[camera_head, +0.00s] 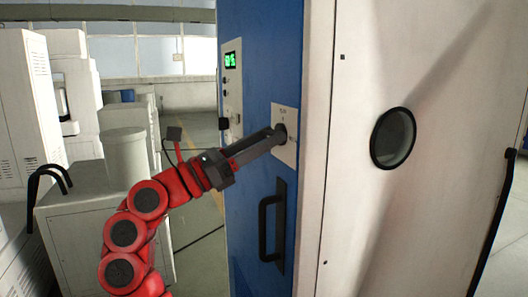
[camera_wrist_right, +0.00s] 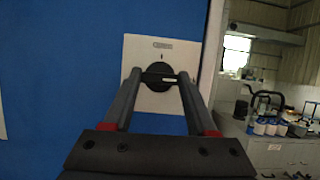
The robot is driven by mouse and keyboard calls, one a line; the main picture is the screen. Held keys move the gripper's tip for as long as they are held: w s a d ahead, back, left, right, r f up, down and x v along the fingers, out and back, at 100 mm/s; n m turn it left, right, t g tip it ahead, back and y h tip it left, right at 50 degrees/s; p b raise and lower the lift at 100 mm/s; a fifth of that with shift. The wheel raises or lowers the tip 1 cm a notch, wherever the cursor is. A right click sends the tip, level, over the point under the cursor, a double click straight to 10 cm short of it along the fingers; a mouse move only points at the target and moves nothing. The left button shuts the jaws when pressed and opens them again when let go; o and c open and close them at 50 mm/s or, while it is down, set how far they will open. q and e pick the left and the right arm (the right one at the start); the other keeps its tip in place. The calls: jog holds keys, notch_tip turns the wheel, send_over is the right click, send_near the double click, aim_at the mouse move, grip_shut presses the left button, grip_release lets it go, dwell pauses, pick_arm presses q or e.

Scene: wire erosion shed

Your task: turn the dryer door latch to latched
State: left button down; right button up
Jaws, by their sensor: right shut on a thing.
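The latch is a black round knob (camera_head: 281,130) on a small white plate (camera_head: 287,156) fixed to the blue door face (camera_head: 254,70). In the right wrist view the latch knob (camera_wrist_right: 158,85) has a crossbar that lies about level, with a small dark mark on the plate above it. My right gripper (camera_head: 275,137) reaches the latch from the left, with its two fingers shut on the crossbar, one at each end in the right wrist view (camera_wrist_right: 160,80). The fingers partly hide the knob in the head view. My left gripper is not in view.
A black pull handle (camera_head: 272,222) stands out below the latch. A control panel with a green display (camera_head: 230,60) is at the left. A white panel with a round dark window (camera_head: 393,138) is at the right. A grey cabinet (camera_head: 85,225) stands left of my arm.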

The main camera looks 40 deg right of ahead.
jog(key=shift+m, duration=0.4)
jog(key=o, duration=1.4)
jog(key=shift+c, duration=0.2)
jog(key=v, duration=1.7)
jog(key=shift+w+a, duration=0.15)
jog(key=shift+w, duration=0.05)
jog(key=shift+f, duration=0.1)
